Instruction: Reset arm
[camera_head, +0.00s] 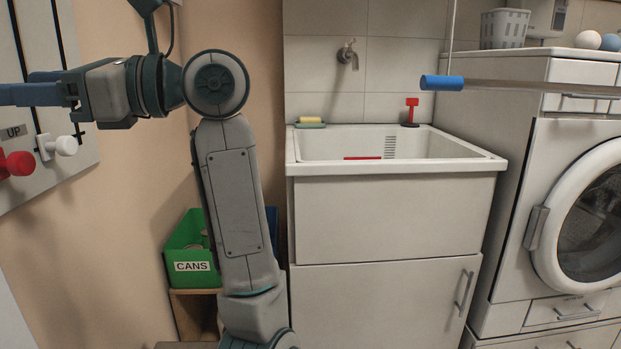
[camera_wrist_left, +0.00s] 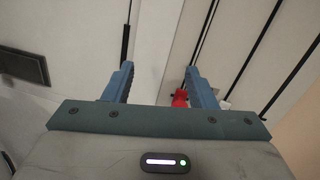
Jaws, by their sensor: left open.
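My left arm stands up in the head view and bends left at the top. Its left gripper (camera_head: 30,92) points left at the picture's edge, its blue fingers partly cut off. In the left wrist view the two blue fingers (camera_wrist_left: 162,80) are apart, with nothing held between them. A red knob (camera_wrist_left: 180,98) shows beyond, by the right finger, and a white knob (camera_wrist_left: 225,104) is just right of that finger. My right gripper is in neither view.
A wall panel (camera_head: 75,95) with black slots, an "UP" label, a red knob (camera_head: 18,164) and a white knob (camera_head: 65,146) is at left. A green CANS bin (camera_head: 178,243) stands behind my arm. A white sink (camera_head: 480,162) and washing machine (camera_head: 530,220) are right. A blue-ended rod (camera_head: 442,83) hangs above.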

